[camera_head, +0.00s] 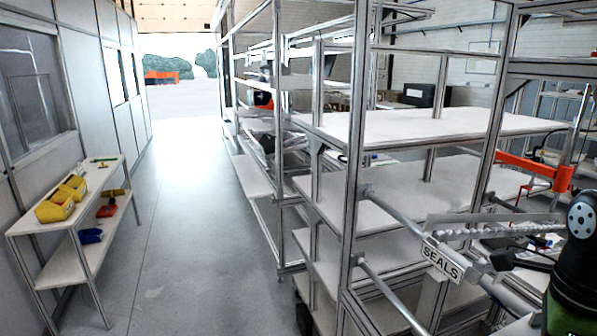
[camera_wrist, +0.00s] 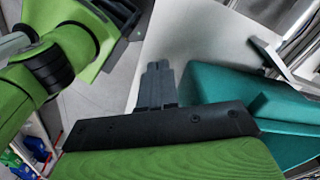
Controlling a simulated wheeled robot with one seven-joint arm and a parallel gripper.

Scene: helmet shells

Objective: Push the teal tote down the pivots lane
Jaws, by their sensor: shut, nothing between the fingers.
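The teal tote (camera_wrist: 222,84) fills the right side of the wrist view, cut off by the frame edge. It sits beside a pale flat surface (camera_wrist: 190,40). My gripper (camera_wrist: 157,66) is shut and empty, its dark fingers just left of the tote. I cannot tell whether the fingers or the dark gripper body touch the tote. The tote and my gripper do not show in the head view. A "SEALS" sign (camera_head: 441,260) hangs at the front of the rack there; no pivots sign is readable.
A metal rack (camera_head: 352,190) with white shelves stands in the middle and right of the head view. A side table (camera_head: 62,226) with yellow bins (camera_head: 56,207) stands by the left wall. The aisle floor (camera_head: 185,180) between them is clear.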

